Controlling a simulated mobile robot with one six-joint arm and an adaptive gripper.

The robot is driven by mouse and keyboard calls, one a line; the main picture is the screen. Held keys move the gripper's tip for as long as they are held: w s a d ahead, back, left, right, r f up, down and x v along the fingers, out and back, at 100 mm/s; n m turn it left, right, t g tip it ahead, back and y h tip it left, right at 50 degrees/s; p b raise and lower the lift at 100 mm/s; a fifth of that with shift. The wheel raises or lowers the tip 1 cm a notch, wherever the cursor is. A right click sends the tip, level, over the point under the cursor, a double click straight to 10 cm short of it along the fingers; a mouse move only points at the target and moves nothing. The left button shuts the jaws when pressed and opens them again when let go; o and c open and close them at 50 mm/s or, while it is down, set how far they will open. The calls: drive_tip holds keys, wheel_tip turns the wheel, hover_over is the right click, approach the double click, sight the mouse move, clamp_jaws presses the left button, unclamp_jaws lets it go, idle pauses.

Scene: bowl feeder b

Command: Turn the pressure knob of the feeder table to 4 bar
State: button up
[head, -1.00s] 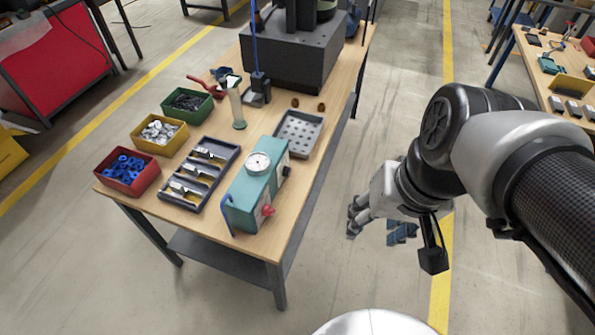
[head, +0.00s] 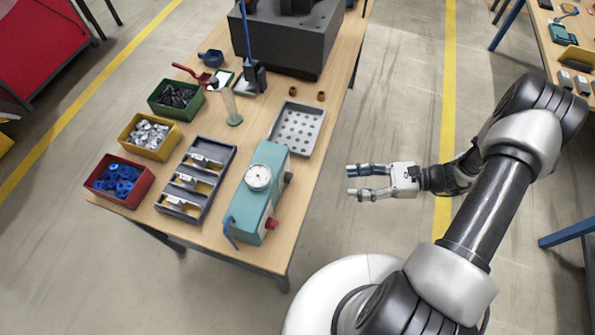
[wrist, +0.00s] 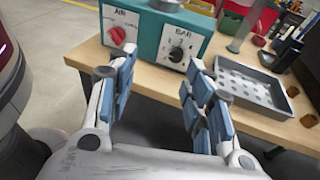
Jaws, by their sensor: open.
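The teal pressure box (head: 254,207) stands at the table's near right edge with a round white gauge (head: 258,177) on top. Its black knob (head: 288,178) is on the right side face. In the wrist view the black knob (wrist: 176,54) sits under the label BAR in a ring of marks; its setting is too small to read. A red knob (wrist: 117,36) under AIR is beside it. My gripper (head: 350,183) is open and empty, right of the box and apart from it, fingers pointing left. In the wrist view its open fingers (wrist: 160,68) frame the BAR knob.
A perforated grey tray (head: 298,128) lies behind the box. A slotted tray (head: 197,178) and red, yellow and green bins (head: 119,181) lie left of it. A blue hose (head: 229,234) hangs at the box's front. The space between gripper and table is clear.

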wheel_tip(320, 180, down, 8)
drive_tip(key=s+m+t+y+p, duration=0.1)
drive_tip(key=m+t, duration=0.5)
drive_tip(key=b, duration=0.1)
approach(289, 178)
drive_tip(key=x, duration=0.2)
drive_tip(key=f+x, duration=0.1)
drive_tip(key=x, duration=0.4)
drive_tip(key=shift+w+a+f, duration=0.15)
drive_tip(key=shift+w, duration=0.3)
drive_tip(key=shift+c, duration=0.4)
drive_tip(key=c, duration=1)
